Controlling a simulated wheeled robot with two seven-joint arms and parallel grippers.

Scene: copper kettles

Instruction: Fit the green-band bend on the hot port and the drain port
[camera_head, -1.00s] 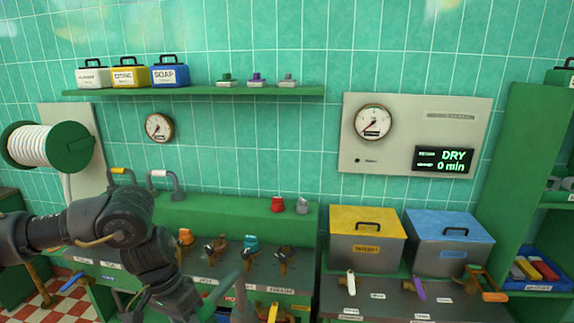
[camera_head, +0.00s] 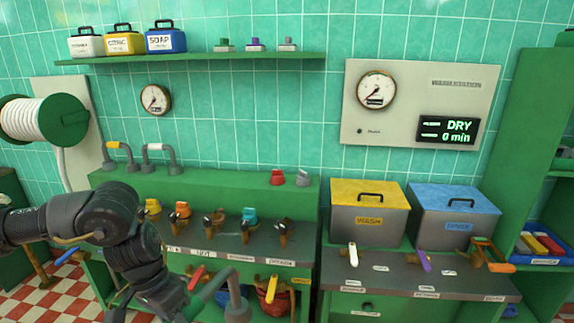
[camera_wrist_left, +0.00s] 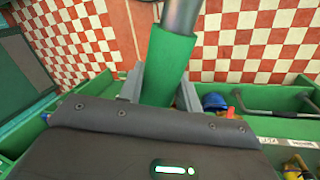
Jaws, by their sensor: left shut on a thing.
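My left gripper (camera_head: 190,303) is low at the front of the bench, shut on the green-band bend (camera_head: 236,298). The bend is a grey curved pipe with a green sleeve. In the left wrist view the green sleeve (camera_wrist_left: 168,62) sits between the fingers (camera_wrist_left: 160,95), with grey pipe beyond it. The bench front has a HOT label (camera_head: 203,253) and a DRAIN label (camera_head: 279,262), with stubs and valves behind them. The bend is apart from this row, in front of and below the bench edge. My right gripper is not in view.
Yellow-band (camera_head: 119,153) and white-band (camera_head: 158,155) bends stand on the green ledge. Red (camera_head: 198,277) and yellow (camera_head: 272,288) handles stick out at the bench front. The yellow-lidded wash box (camera_head: 368,222) and blue-lidded box (camera_head: 454,228) stand right.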

